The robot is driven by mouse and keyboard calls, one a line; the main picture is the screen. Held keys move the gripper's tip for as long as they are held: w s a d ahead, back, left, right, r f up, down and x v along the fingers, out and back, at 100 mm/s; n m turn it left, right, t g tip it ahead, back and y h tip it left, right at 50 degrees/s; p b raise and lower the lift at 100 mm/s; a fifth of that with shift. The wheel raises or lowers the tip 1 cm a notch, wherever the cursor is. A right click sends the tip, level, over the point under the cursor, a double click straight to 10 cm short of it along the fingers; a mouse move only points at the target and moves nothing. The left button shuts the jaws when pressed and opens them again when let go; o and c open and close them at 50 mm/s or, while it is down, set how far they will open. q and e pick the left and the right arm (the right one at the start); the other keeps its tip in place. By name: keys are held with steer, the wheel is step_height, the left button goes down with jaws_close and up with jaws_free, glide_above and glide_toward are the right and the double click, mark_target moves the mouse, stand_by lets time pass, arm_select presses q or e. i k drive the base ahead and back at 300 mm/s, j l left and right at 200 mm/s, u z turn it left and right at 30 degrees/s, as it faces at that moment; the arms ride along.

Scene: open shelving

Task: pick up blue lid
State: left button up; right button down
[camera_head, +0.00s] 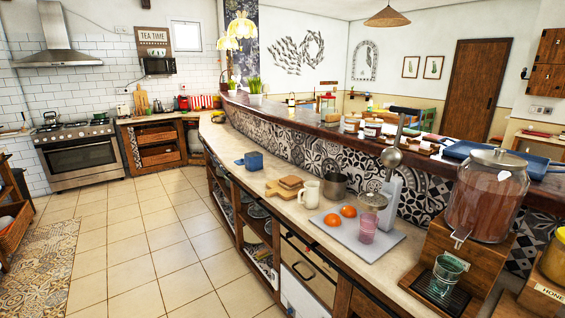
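No lid that I can clearly recognise as the blue lid shows. A small blue box-like object (253,161) stands on the lower counter; I cannot tell if it has a separate lid. A blue flat pan or tray (541,164) lies on the raised bar at the right, partly behind the glass drink dispenser (487,196). Neither of my grippers is in view.
The tiled floor (150,240) left of the counter is clear.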

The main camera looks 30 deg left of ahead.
mark_target(241, 161)
steer(key=u, duration=1.25)
